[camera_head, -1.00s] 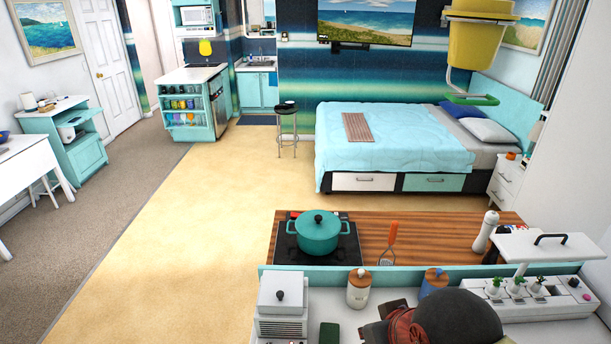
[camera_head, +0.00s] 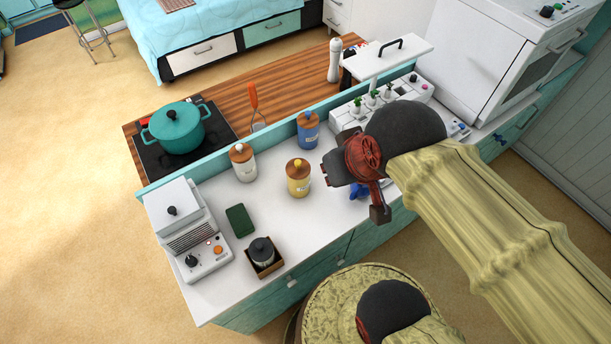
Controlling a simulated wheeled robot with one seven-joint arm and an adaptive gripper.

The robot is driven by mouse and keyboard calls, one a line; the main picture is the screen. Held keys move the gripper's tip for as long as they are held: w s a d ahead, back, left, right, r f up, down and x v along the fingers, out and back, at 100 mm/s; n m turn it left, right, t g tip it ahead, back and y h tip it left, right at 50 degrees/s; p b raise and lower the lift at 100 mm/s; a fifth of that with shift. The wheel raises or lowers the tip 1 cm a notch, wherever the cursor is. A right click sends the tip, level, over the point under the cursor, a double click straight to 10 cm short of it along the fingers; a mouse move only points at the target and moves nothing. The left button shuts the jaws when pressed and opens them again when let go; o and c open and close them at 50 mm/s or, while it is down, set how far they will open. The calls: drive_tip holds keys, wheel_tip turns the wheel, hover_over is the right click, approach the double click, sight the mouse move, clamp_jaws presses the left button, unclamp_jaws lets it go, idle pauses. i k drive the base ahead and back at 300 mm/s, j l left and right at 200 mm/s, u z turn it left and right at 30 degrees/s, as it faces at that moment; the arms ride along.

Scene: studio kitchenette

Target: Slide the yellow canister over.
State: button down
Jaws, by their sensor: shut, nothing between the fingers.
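The yellow canister (camera_head: 298,178) stands upright on the white counter (camera_head: 222,284). It has a wooden lid with a yellow knob and a pale label. My gripper (camera_head: 334,172) is just to the right of the canister, at about the height of its body in the picture, and points toward it. The fingers look shut with nothing in them. Whether they touch the canister I cannot tell. My wrist and forearm hide part of the counter to the right.
A white canister (camera_head: 243,162) and a blue canister (camera_head: 308,130) stand behind the yellow one. A green sponge-like block (camera_head: 240,220) and a dark jar in a wooden box (camera_head: 263,256) are in front left. A white appliance (camera_head: 188,225) stands at the left end. Something blue (camera_head: 359,191) lies under my gripper.

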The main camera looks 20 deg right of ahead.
sight(300, 188)
drive_tip(key=u, duration=0.9)
drive_tip(key=k+l+u, duration=0.2)
drive_tip(key=l+u, duration=0.15)
drive_tip(key=k+l+u, duration=0.2)
drive_tip(key=u, duration=0.2)
drive_tip(key=k+l+u, duration=0.35)
drive_tip(key=i, duration=0.1)
